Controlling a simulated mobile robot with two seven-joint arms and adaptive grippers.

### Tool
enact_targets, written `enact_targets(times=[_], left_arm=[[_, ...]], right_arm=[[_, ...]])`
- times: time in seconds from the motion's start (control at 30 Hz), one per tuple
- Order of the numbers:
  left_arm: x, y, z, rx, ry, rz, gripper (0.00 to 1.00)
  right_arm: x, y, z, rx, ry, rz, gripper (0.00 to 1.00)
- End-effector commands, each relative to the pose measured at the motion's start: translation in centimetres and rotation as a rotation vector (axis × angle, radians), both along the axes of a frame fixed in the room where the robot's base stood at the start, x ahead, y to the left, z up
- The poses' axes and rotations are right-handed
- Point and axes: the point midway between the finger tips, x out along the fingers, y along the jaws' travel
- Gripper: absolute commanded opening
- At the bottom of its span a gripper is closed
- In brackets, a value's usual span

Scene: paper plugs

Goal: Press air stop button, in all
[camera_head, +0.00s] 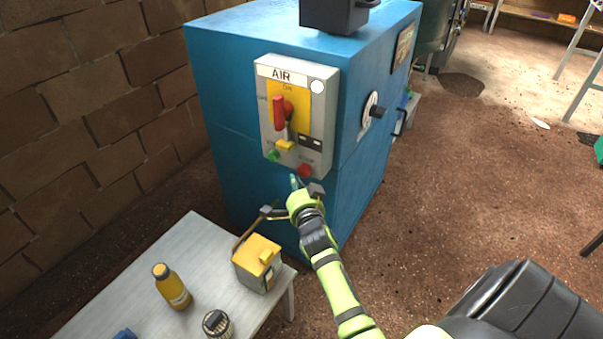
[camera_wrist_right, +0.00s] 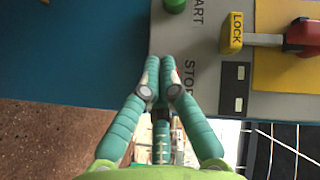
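The grey AIR panel (camera_head: 265,118) is on the front of a blue cabinet. Its red stop button (camera_head: 305,171) sits at the panel's lower right, with a green start button (camera_head: 273,155) to its left. My right gripper (camera_head: 296,182) is just below the panel's lower edge, close to the stop button. In the right wrist view, my right gripper (camera_wrist_right: 160,64) has its teal fingers drawn together at the tips, with nothing seen held. The tips overlap the STOP label area and hide most of the stop button. Contact cannot be told. My left gripper is not in view.
The panel has a red lever (camera_head: 281,108) and a yellow LOCK tab (camera_wrist_right: 232,34). Below stands a pale table (camera_head: 135,283) with a yellow-grey box (camera_head: 257,263), a yellow bottle (camera_head: 172,286) and a jar (camera_head: 217,325). Open floor lies right of the blue cabinet (camera_head: 228,78).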

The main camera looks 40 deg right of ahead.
Motion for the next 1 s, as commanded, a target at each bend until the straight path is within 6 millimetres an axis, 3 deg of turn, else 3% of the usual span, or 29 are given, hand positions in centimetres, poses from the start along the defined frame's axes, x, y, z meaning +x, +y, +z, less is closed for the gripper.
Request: enact_targets(times=[0.5, 1.0], left_arm=[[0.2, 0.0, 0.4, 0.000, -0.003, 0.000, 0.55], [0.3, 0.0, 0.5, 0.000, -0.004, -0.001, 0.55]], right_arm=[[-1.8, 4.3, 0.0, 0.002, 0.000, 0.001, 0.00], [-1.9, 4.5, 0.0, 0.000, 0.000, 0.000, 0.00]])
